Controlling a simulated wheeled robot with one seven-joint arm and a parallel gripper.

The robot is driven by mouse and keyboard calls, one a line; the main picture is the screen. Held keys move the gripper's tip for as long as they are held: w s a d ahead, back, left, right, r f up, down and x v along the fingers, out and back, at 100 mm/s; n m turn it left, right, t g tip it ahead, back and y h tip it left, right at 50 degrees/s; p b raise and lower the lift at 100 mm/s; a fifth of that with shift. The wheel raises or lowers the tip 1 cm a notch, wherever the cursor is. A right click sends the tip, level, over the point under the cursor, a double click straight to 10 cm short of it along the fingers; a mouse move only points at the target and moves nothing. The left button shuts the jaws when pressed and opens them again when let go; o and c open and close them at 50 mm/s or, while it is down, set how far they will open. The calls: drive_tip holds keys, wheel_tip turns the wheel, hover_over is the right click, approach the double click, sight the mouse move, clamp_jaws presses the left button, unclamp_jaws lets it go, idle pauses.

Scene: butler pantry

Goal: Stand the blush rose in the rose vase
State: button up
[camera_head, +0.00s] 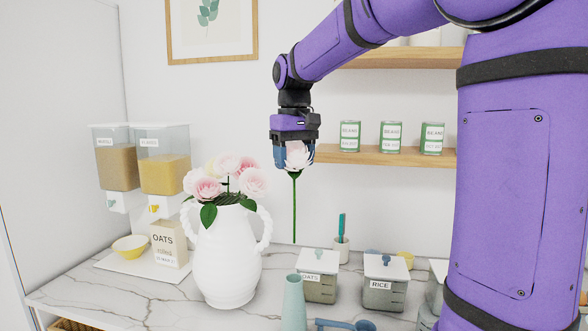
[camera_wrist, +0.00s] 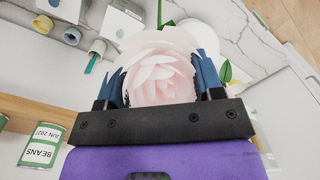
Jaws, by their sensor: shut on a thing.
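My gripper (camera_head: 294,155) is shut on the blush rose (camera_head: 297,154), holding it by the pale pink bloom with the green stem hanging straight down. In the wrist view the bloom (camera_wrist: 158,74) sits between the two blue fingers of my gripper (camera_wrist: 160,82). The rose vase (camera_head: 228,256) is a white two-handled jug on the counter, to the left of and below the held rose. Several pink and cream roses (camera_head: 228,175) stand in it. The held stem's lower end is above the counter, right of the vase's right handle; its depth relative to the vase is unclear.
Oats (camera_head: 318,275) and rice (camera_head: 384,282) canisters stand right of the vase, with a teal bottle (camera_head: 293,303) in front. A cup with a teal utensil (camera_head: 341,244) stands behind. Cereal dispensers (camera_head: 163,165) and an oats bag (camera_head: 169,244) are left. Bean cans (camera_head: 391,137) line a shelf.

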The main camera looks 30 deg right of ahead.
drive_tip(key=shift+r, duration=4.1)
drive_tip(key=shift+s, duration=0.1)
